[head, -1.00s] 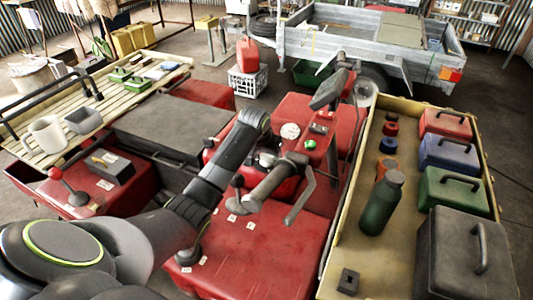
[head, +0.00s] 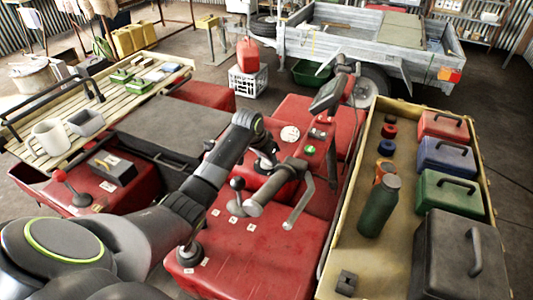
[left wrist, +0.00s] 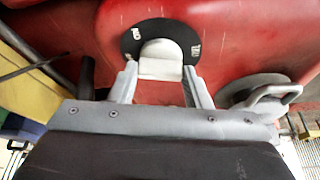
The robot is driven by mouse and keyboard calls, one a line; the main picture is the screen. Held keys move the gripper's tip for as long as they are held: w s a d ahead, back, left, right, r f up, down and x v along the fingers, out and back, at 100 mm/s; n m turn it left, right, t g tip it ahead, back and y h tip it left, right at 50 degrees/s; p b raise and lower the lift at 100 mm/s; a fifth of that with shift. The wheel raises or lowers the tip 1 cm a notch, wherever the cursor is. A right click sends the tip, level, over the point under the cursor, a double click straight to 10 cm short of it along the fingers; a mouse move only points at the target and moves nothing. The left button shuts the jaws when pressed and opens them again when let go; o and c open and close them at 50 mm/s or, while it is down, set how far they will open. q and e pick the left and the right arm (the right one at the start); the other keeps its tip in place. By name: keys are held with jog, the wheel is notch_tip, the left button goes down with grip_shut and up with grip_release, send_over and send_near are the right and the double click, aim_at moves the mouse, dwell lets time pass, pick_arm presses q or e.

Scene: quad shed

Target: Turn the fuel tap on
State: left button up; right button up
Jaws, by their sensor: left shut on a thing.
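The fuel tap (left wrist: 160,58) is a pale rounded lever on a black round plate (left wrist: 130,45) with small white marks, set in a red body panel. My left gripper (left wrist: 160,74) has one finger on each side of the lever and is shut on it in the left wrist view. The marks at the plate's left and right edges are too small to read surely. In the head view my left arm reaches over the red quad (head: 245,245), and the tap is hidden there. My right gripper is not in view.
The handlebar grip (head: 275,188) and its brake lever (head: 300,205) stand close to my left arm. A black-knobbed lever (head: 237,184) is nearby. A wooden tray (head: 335,240) with a green bottle (head: 379,208) and toolboxes lies to the right.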

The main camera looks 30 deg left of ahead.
pick_arm(q)
jog(key=shift+a+r+m+h, duration=0.15)
jog(key=shift+m+h, duration=0.25)
jog(key=shift+m, duration=0.6)
jog(key=shift+w+m+h, duration=0.1)
jog(key=shift+m+h, duration=0.2)
jog(key=shift+m, duration=0.6)
jog(key=m+g+h, duration=0.1)
jog(key=m, duration=0.2)
jog(key=shift+b, duration=0.4)
jog(key=shift+w+m+g+b, duration=0.1)
jog(key=shift+m+g+b, duration=0.25)
jog(key=shift+m, duration=0.65)
jog(key=o, duration=1)
jog(key=shift+h, duration=0.3)
jog(key=shift+a, duration=0.1)
jog(key=b+v, duration=0.4)
jog(key=v, duration=1.3)
jog(key=shift+r, duration=0.2)
